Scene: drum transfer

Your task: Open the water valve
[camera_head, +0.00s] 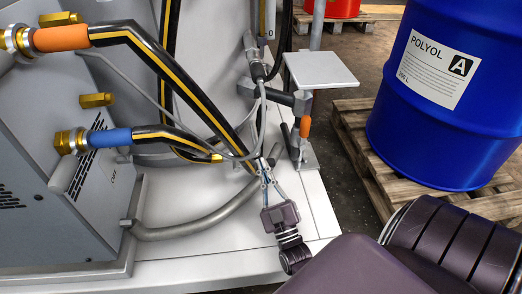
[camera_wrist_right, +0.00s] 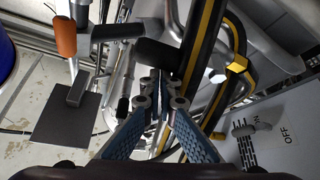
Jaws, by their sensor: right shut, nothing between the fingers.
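No part is labelled as the water valve, so I cannot tell for sure which one it is. My right gripper (camera_head: 263,166) is shut and empty, right of the cabinet and close to the black and yellow hoses. Its fingertips (camera_wrist_right: 161,82) meet in the wrist view. My left gripper is not in view.
An orange-handled lever (camera_head: 305,127) stands on a post right of my gripper, below a grey plate (camera_head: 320,70). A blue POLYOL drum (camera_head: 450,95) on a wooden pallet (camera_head: 360,150) is at right. An orange hose fitting (camera_head: 60,38) is upper left. Hoses crowd the middle.

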